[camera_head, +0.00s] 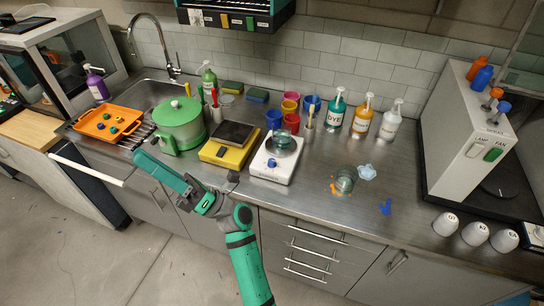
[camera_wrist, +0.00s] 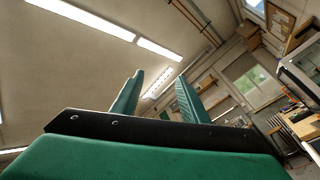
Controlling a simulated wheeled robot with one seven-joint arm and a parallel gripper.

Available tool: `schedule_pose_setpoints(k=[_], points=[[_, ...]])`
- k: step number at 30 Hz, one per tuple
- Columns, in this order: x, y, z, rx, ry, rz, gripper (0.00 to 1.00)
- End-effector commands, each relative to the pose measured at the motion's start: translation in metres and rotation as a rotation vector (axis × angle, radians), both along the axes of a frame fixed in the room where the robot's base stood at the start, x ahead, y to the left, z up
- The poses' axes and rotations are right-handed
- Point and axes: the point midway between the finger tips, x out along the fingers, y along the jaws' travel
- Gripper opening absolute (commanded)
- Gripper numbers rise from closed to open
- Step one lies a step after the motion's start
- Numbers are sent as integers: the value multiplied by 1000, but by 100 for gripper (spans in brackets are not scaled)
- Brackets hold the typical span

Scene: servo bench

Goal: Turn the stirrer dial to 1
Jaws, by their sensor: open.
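The stirrer (camera_head: 271,178) is a white box on the steel counter near the middle of the head view. A blue dial (camera_head: 271,162) sits on its front, and a glass vessel stands on its plate. The dial's numbers are too small to read. My gripper shows in the wrist view (camera_wrist: 161,75) with its two green fingers apart and nothing between them, pointing up toward the ceiling. In the head view my arm's green end is left of the stirrer, in front of the counter and apart from the dial. The stirrer is not in the wrist view.
A yellow scale (camera_head: 225,151) and a green pot (camera_head: 180,123) stand left of the stirrer. Cups and pump bottles (camera_head: 362,118) stand behind it. White cups (camera_head: 475,232) are at far right.

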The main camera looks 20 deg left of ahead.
Motion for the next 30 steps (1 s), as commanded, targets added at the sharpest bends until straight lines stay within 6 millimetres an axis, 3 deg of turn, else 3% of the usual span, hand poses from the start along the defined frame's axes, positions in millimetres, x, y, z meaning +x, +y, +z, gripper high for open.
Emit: schedule_pose_setpoints(k=[8,16,23,30], points=[[-15,53,-10,-211,-446,28,41],[-7,76,-56,-433,-867,77,41],[31,64,-103,-646,-1212,145,41],[99,16,-140,-902,-1541,251,41]])
